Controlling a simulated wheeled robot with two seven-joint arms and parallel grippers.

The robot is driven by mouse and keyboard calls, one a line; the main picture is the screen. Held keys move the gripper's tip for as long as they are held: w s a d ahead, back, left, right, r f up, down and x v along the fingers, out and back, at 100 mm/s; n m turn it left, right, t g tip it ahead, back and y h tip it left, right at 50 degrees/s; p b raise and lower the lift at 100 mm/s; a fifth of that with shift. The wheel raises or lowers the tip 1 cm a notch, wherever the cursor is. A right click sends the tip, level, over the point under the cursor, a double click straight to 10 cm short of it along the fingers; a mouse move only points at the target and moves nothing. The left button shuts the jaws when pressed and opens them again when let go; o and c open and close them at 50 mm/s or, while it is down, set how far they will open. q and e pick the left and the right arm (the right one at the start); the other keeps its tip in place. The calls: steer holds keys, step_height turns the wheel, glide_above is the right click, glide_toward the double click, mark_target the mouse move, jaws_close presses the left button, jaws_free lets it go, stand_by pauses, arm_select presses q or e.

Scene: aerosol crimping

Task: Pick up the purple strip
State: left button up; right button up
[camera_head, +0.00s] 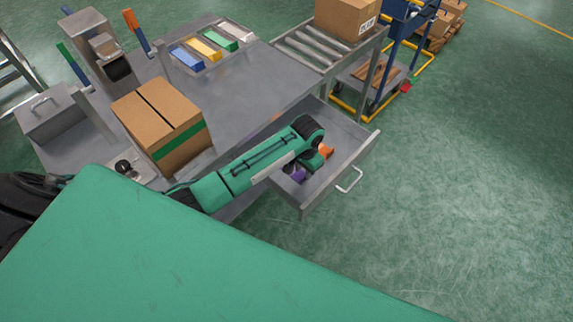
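The purple strip (299,174) lies in the open drawer (347,165), seen only as a small purple patch beside my arm. My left arm reaches in from the left over the drawer. My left gripper (311,160) points down into the drawer close to the purple strip. Its fingers are small and partly hidden by the wrist, so I cannot tell whether they are open or touch the strip. My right gripper is out of view.
An orange item (325,151) is in the drawer. A cardboard box (162,122) with a green band stands on the grey table (262,90). Blue, yellow, green and white blocks sit at the table's back. A roller conveyor (318,48) carries another box (345,17).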

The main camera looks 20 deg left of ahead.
mark_target(303, 177)
arm_select(q)
steer(key=shift+w+f+p, duration=0.15)
steer(key=shift+f+p, duration=0.15)
steer(key=shift+f, duration=2.3)
jaws_close()
